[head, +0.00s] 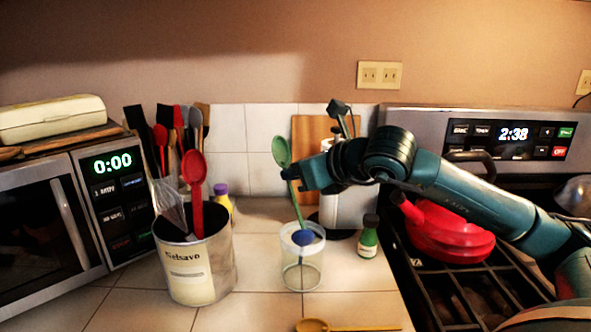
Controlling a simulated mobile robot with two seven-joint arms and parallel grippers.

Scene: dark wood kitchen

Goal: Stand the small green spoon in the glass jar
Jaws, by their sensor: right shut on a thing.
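The small green spoon (281,150) is held bowl up, its thin handle slanting slightly down to the right. My right gripper (291,174) is shut on its handle just below the bowl. The clear glass jar (302,272) stands on the tiled counter below the gripper. The handle's lower end is at the jar's mouth, behind or beside a blue spoon-like head (303,238); I cannot tell how far inside it is. The blue item's thin stem runs down into the jar. My left gripper is not in view.
A metal bucket (190,270) with a red spoon (194,172) and a whisk stands left of the jar. A small green bottle (368,240) is to its right. A yellow wooden spoon (345,327) lies in front.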

